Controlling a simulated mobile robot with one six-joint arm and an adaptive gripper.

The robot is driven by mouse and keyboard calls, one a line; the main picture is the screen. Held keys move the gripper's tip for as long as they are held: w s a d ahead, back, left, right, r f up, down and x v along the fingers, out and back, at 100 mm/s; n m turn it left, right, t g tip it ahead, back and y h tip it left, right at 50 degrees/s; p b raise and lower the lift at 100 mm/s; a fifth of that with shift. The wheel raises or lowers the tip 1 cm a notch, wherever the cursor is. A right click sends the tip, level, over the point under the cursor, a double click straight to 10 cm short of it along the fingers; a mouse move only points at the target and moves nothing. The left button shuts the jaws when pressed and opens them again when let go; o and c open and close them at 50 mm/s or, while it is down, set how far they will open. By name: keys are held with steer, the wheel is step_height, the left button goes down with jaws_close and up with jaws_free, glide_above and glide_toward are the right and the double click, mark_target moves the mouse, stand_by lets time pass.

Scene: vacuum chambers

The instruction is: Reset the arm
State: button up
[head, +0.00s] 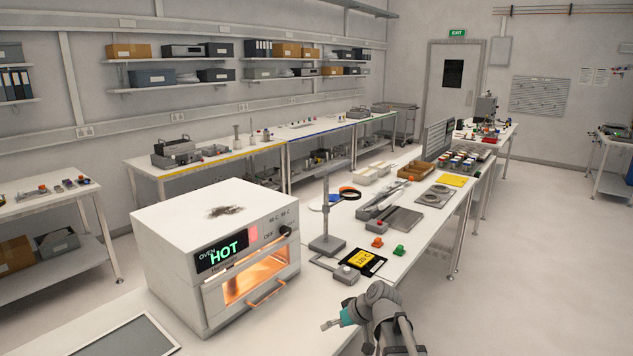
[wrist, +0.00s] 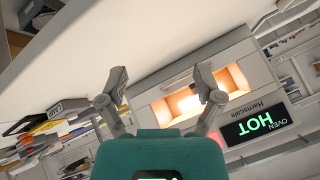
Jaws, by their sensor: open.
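My gripper (head: 331,325) is at the bottom middle of the head view, in front of the bench and to the right of the oven. In the wrist view my gripper (wrist: 164,88) shows two fingers spread apart with nothing between them. The wrist view is tilted and looks toward the front of the white oven (head: 168,268), which also shows there (wrist: 235,60). The oven's display reads HOT in green and its window glows orange. My arm is bent at the lower right of the head view.
A metal stand (head: 327,235), a yellow-screened device (head: 362,262), a red button (head: 377,242) and a green button (head: 399,250) are on the bench (head: 425,232) near my arm. A dark-topped panel (head: 125,338) lies at lower left. The floor (head: 540,270) at right is clear.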

steer(key=s+d+f+m+g+h, duration=0.1)
steer(key=s+d+f+m+h, duration=0.1)
steer(key=s+d, duration=0.4)
steer(key=s+d+f+m+g+h, duration=0.2)
steer(key=s+d+h, duration=0.3)
steer(key=s, duration=0.4)
steer(key=shift+d+f+m, duration=0.3)
steer(key=shift+d+m, duration=0.3)
steer(key=shift+m, duration=0.2)
